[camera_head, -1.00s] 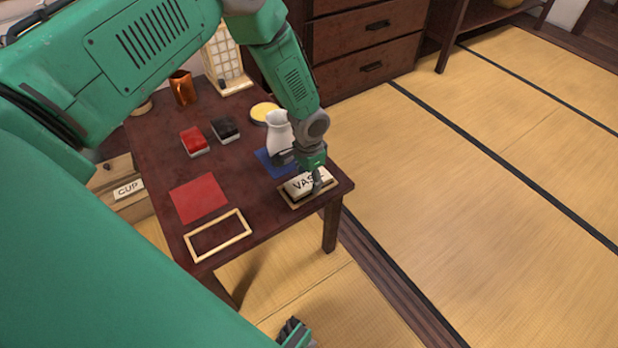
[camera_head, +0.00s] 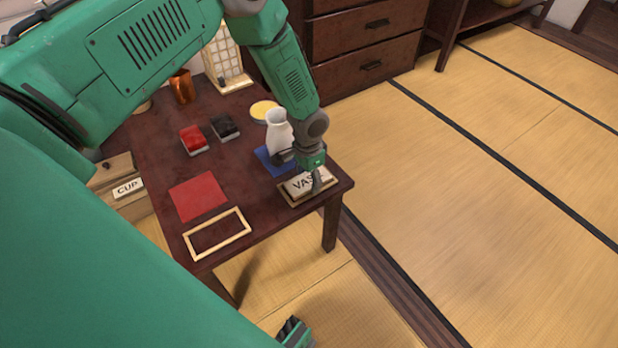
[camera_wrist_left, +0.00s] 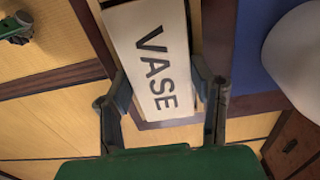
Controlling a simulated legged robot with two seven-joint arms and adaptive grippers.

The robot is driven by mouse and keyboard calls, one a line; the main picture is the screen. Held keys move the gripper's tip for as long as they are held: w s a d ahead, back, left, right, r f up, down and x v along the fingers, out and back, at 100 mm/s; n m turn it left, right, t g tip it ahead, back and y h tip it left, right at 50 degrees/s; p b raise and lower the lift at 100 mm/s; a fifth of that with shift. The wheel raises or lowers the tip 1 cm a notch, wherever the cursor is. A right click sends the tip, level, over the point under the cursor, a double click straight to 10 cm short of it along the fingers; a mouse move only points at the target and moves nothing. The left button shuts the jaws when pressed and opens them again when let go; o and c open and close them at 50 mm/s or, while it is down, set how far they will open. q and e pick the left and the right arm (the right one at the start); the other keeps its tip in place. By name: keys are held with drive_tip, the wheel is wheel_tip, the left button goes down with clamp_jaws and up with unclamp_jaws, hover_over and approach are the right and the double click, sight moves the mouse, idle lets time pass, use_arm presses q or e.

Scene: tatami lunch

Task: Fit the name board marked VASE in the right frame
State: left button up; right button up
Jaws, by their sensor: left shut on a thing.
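My left gripper (camera_head: 316,184) is shut on the board from above. A dark part, probably my right gripper (camera_head: 294,332), shows at the bottom edge.
The white vase (camera_head: 277,133) stands on a blue square (camera_head: 264,158) just behind the frame. The empty left frame (camera_head: 190,246) lies before a red square (camera_head: 198,196). The CUP board (camera_head: 128,188) rests on a wooden box (camera_head: 108,172) at the left.

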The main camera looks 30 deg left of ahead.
use_arm(q)
drive_tip(key=o, duration=1.2)
drive_tip(key=shift+o, duration=0.2)
wheel_tip(320, 180, up, 12)
drive_tip(key=s+d+f+n+h+p, duration=0.1)
drive_tip(key=s+d+f+p, duration=0.15)
drive_tip(key=s, duration=0.65)
drive_tip(key=s+d+f+n+p, duration=0.1)
drive_tip(key=s+d+f+p, duration=0.15)
drive_tip(key=s, duration=0.65)
drive_tip(key=s+a+r+n+p, duration=0.1)
drive_tip(key=s+r, duration=0.1)
drive_tip(key=s, duration=0.4)
drive_tip(key=s+r+n+y+p, duration=0.1)
drive_tip(key=s+r, duration=0.1)
drive_tip(key=s, duration=0.4)
drive_tip(key=shift+a+t+p, duration=0.3)
drive_tip(key=shift+a, duration=0.05)
